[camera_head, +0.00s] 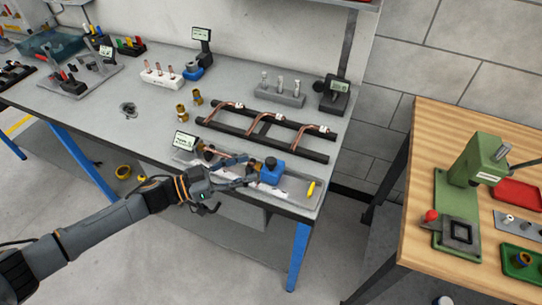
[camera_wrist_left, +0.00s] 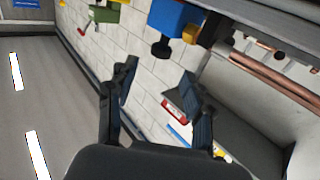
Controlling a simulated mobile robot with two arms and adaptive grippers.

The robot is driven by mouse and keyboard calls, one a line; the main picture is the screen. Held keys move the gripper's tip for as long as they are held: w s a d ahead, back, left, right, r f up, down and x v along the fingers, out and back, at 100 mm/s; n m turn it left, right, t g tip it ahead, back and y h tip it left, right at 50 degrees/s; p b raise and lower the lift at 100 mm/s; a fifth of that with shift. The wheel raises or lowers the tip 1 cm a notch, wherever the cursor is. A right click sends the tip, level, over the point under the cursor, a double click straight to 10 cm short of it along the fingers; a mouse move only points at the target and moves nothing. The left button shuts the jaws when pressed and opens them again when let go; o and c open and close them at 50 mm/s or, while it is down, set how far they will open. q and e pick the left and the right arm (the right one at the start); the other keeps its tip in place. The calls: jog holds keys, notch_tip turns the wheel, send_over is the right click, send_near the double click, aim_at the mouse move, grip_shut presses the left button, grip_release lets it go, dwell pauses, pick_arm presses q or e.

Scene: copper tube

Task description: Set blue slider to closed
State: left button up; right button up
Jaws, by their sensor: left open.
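The blue slider (camera_head: 271,174) is a blue block with a black knob on top. It sits on a grey fixture (camera_head: 298,190) along the front edge of the grey table, right of the fixture's middle. My left gripper (camera_head: 247,170) is open and empty, just left of the slider in the head view; I cannot tell whether a finger touches it. In the left wrist view a blue block (camera_wrist_left: 168,16) with a black knob shows at the top, beyond the open fingers of my left gripper (camera_wrist_left: 160,85). My right gripper is not in view.
Black rails with copper tubes (camera_head: 262,130) lie behind the fixture. A wooden table (camera_head: 420,180) with a green press (camera_head: 485,160) is at the right.

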aim_at(271, 160)
pick_arm(q)
jog(key=p+x, duration=0.1)
jog(key=x, duration=0.7)
jog(key=shift+p, duration=0.3)
jog(key=shift+c, duration=0.4)
jog(key=shift+a, duration=0.1)
grip_shut()
